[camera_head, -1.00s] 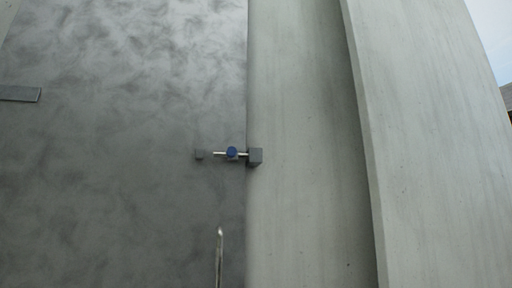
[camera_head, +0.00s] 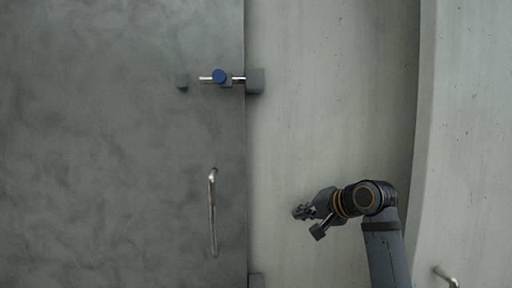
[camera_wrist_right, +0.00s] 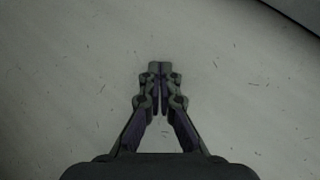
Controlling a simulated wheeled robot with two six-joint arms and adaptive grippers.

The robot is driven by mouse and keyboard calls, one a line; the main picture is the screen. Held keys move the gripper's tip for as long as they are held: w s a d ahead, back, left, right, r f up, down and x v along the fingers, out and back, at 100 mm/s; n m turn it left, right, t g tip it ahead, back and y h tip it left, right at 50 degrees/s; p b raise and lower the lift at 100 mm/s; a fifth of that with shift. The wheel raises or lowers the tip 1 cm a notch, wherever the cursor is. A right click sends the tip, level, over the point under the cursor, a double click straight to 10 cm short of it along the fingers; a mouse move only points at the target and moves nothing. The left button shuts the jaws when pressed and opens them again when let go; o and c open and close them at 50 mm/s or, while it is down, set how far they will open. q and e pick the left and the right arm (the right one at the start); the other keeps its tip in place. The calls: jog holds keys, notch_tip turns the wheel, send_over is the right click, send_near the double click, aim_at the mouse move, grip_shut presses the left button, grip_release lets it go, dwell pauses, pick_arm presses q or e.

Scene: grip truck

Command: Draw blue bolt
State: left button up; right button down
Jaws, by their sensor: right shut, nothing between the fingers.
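The blue bolt (camera_head: 219,76) has a blue round knob on a silver horizontal rod near the door's right edge. The rod's right end meets a grey block (camera_head: 255,81) on the pale wall. My left gripper is in neither view.
A grey door (camera_head: 100,150) fills the left, with a vertical silver handle (camera_head: 212,213) below the bolt. The pale wall (camera_head: 330,90) is clear between bolt and gripper. A ridge runs down the right, and another metal handle (camera_head: 446,276) shows at bottom right.

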aim_at(229, 78)
jog(key=shift+y, duration=0.5)
jog(key=r, duration=0.7)
jog(key=shift+s+a+r, duration=0.3)
jog(key=shift+a, duration=0.1)
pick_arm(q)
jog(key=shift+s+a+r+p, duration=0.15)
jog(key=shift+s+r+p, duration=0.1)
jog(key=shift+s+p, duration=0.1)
pick_arm(e)
jog(key=s+a+r+y, duration=0.1)
jog(key=s+r, duration=0.4)
jog(key=r, duration=0.5)
jog(key=s+a+r+y, duration=0.1)
jog(key=s+r, duration=0.4)
jog(key=r, duration=0.5)
jog(key=s+a+r+t+y, duration=0.1)
jog(key=s+a+r+y, duration=0.1)
jog(key=s+r, duration=0.3)
notch_tip(229, 78, up, 5)
jog(key=shift+a+f, duration=0.1)
jog(key=shift+a, duration=0.15)
